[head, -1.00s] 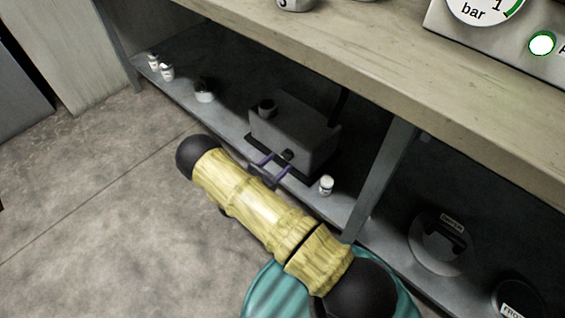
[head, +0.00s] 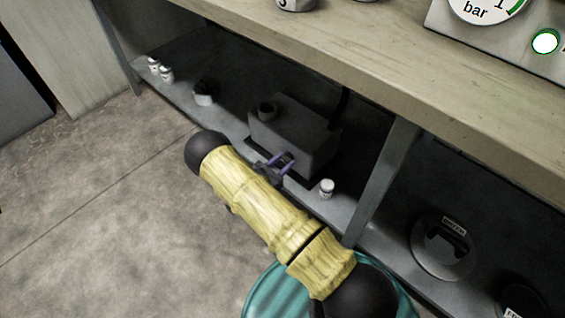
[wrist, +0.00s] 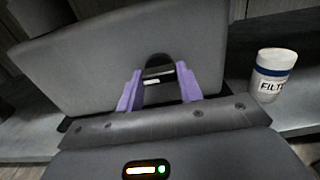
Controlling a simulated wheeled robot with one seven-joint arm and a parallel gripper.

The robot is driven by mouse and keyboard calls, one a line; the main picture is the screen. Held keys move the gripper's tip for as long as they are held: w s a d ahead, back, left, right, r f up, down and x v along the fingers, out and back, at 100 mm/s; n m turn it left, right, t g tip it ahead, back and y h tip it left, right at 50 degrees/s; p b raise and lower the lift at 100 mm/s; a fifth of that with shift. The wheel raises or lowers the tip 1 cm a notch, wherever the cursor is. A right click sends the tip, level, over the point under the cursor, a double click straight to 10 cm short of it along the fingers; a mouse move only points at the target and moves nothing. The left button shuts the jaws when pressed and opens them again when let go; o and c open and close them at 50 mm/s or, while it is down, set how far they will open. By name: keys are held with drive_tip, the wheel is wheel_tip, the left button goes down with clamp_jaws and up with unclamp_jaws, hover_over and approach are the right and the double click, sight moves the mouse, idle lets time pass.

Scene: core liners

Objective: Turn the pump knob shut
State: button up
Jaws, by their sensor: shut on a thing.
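The pump is a dark grey box (head: 300,133) on the low shelf under the bench; its front fills much of the wrist view (wrist: 100,55). The knob (wrist: 158,68) is dark with a pale mark across it, on the front face of the pump. My gripper (head: 282,161) has purple fingers, one on each side of the knob, and is shut on it; the fingers also show in the wrist view (wrist: 159,88). The pale mark lies nearly level in the wrist view. The knob is mostly hidden by the fingers in the head view.
A white jar with a blue band (head: 327,188) stands just right of the pump, close to my gripper. A dark pot (head: 204,93) and small white bottles (head: 160,70) stand further left. A shelf post (head: 382,185) and the bench top (head: 330,65) bound the space.

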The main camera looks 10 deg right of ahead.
drive_tip(key=n+p, duration=0.2)
drive_tip(key=n, duration=0.1)
drive_tip(key=shift+r+p, duration=0.15)
drive_tip(key=shift+p, duration=0.25)
drive_tip(key=n+p, duration=0.2)
drive_tip(key=n, duration=0.3)
drive_tip(key=shift+n, duration=0.4)
drive_tip(key=n+p, duration=0.1)
drive_tip(key=n, duration=0.3)
drive_tip(key=shift+n, duration=0.3)
drive_tip(key=shift+f+n+p, duration=0.2)
drive_tip(key=shift+n+p, duration=0.2)
drive_tip(key=shift+n, duration=1.9)
drive_tip(key=o, duration=1)
drive_tip(key=shift+s+a, duration=0.1)
drive_tip(key=shift+a, duration=0.05)
